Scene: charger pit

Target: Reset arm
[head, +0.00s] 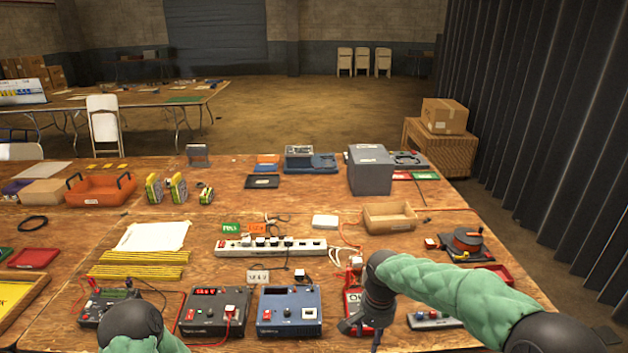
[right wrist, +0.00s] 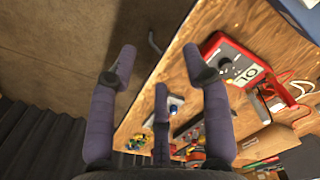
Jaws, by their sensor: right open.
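My right arm comes in from the right in a green quilted sleeve. Its dark gripper (head: 362,332) points down at the table's front edge, over or beside a red-and-white device (head: 353,302) that it partly covers. In the right wrist view the gripper's fingers (right wrist: 160,72) are spread wide with nothing between them. That view also shows the red device (right wrist: 232,66) to the right of the fingers, apart from them. My left arm shows only as a dark joint and green sleeve at bottom left; its gripper is not seen.
The wooden table (head: 330,265) is crowded. A grey device (head: 216,312) and a blue device (head: 289,310) stand at the front, with a power strip (head: 270,246) behind. Floor is free beyond the right edge.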

